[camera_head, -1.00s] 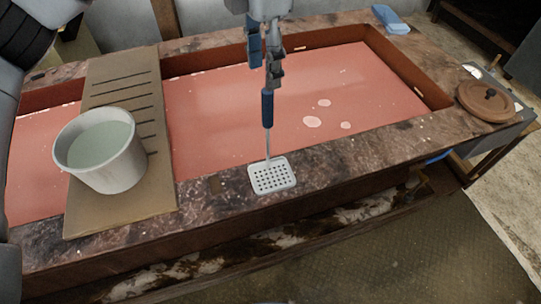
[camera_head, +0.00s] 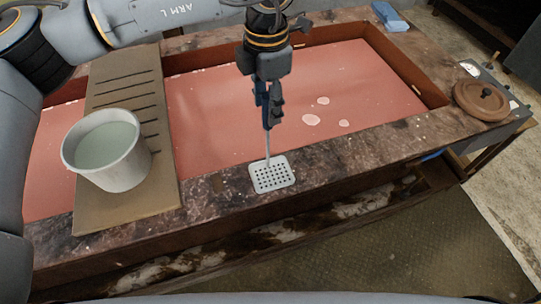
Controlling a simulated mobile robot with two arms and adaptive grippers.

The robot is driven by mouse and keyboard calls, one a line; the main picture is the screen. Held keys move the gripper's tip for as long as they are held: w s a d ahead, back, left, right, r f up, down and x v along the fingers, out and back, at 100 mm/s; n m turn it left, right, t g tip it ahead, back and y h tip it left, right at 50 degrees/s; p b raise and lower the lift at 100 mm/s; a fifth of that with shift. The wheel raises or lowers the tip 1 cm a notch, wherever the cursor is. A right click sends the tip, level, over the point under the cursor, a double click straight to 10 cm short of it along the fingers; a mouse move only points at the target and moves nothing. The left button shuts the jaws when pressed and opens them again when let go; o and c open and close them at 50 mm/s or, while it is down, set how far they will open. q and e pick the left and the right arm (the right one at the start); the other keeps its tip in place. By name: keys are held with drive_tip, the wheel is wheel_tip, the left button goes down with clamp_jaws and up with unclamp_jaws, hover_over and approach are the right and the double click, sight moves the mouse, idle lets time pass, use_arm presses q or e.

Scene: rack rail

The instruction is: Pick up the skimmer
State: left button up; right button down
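The skimmer (camera_head: 272,175) has a square, perforated pale head resting on or just above the front stone rim of the basin. Its thin shaft rises to a blue handle, standing close to upright. My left gripper (camera_head: 268,112) points down over the basin, with its fingers around the upper part of the handle. The fingers look close together on the handle, which is mostly hidden behind them. Whether the head touches the rim is hard to tell. My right gripper is not in view.
A white bucket (camera_head: 106,150) of pale liquid stands on a slotted board (camera_head: 125,205) laid across the basin at the left. A brown lid (camera_head: 482,100) lies on the right corner, and a blue cloth (camera_head: 390,16) at the far rim. Reddish liquid (camera_head: 330,85) fills the basin.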

use_arm(q)
clamp_jaws()
